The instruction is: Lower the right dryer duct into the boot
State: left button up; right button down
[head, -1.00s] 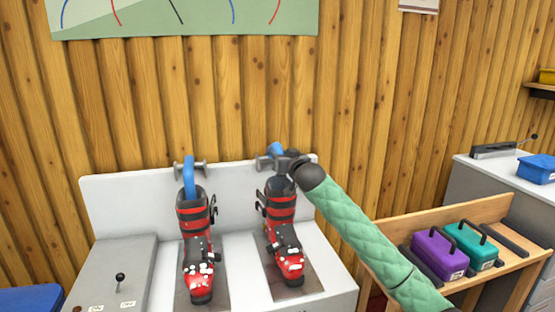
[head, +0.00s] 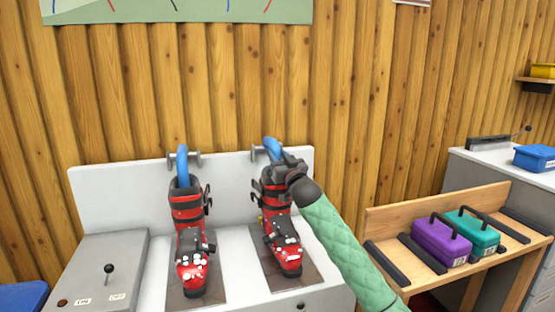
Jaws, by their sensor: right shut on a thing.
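The right dryer duct (head: 271,146) is a blue curved tube at the white back panel, above the right boot (head: 281,234). My right gripper (head: 281,165) is shut on this duct at the mouth of the right boot. The gripper hides the duct's lower end, so I cannot tell how deep it sits in the boot. The right boot is red and black with white specks on its toe and stands upright on a dark mat. The left duct (head: 182,160) curves down into the top of the left boot (head: 190,240). My left gripper is not in view.
A grey box with a lever (head: 108,270) and small labels stands left of the boots. A wooden bench (head: 390,222) at right carries a purple case (head: 440,240) and a teal case (head: 476,228). A blue bin (head: 535,158) sits on a grey cabinet.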

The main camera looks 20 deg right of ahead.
jog(key=shift+f, duration=0.3)
jog(key=shift+b, duration=0.3)
jog(key=c, duration=1.1)
grip_release()
jog(key=shift+o, duration=0.2)
jog(key=shift+s, duration=0.15)
jog(key=v, duration=0.7)
jog(key=shift+s+f, duration=0.2)
jog(key=shift+c, duration=0.2)
